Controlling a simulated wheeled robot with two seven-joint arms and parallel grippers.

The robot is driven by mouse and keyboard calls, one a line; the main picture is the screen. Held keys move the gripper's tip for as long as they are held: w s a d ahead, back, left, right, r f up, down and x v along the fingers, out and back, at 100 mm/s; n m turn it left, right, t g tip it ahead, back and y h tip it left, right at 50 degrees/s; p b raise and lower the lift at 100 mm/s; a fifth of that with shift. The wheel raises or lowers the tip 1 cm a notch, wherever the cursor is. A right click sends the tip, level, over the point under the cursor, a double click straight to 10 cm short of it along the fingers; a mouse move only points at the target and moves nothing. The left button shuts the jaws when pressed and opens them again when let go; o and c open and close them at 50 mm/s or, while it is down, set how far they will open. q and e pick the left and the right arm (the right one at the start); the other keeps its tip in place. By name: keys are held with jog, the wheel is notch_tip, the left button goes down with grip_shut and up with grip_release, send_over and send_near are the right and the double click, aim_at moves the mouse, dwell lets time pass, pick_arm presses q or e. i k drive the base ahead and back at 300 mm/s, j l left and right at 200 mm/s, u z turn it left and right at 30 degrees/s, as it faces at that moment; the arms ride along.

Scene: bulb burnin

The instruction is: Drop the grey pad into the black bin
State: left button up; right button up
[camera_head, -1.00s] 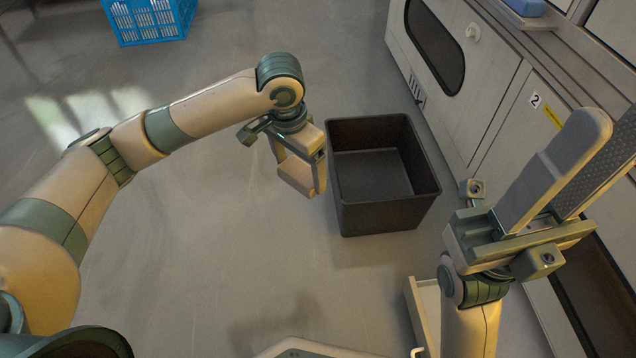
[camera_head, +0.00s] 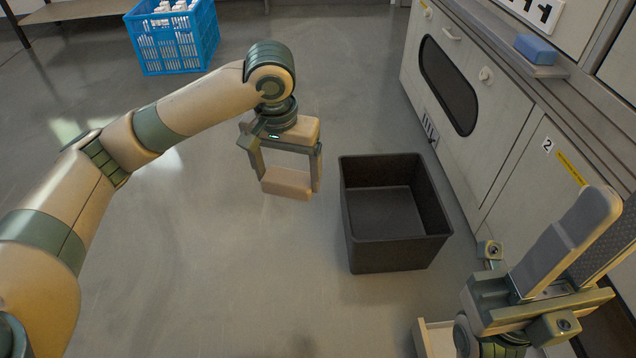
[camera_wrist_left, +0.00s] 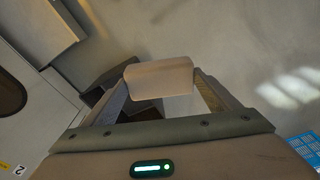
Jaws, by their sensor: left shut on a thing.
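A pad (camera_head: 287,183), pale grey-beige in this light, is held between the fingers of my left gripper (camera_head: 287,180), which is shut on it. The left wrist view also shows the pad (camera_wrist_left: 158,78) across the fingertips. The black bin (camera_head: 398,258) stands on the floor, open at the top and with no contents visible. In the head view, the held pad is left of the bin, apart from it and above the floor. In the wrist view, a dark part of the bin shows behind the fingers. My right gripper (camera_head: 592,235) is open, at the lower right, its fingers pointing up.
A pale cabinet row (camera_head: 490,110) runs along the right side, close to the bin. A blue block (camera_head: 536,48) lies on its ledge. A blue crate (camera_head: 178,45) with white items stands at the back left. The floor left of the bin is clear.

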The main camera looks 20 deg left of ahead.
aim_at(379, 221)
jog(key=z, duration=0.6)
jog(key=i+j+z, duration=0.1)
jog(key=z, duration=0.15)
jog(key=j+z, duration=0.3)
jog(key=i+j+z, duration=0.2)
jog(key=j, duration=0.15)
jog(key=j+z, duration=0.35)
jog(key=j, duration=1.45)
jog(key=i, duration=0.05)
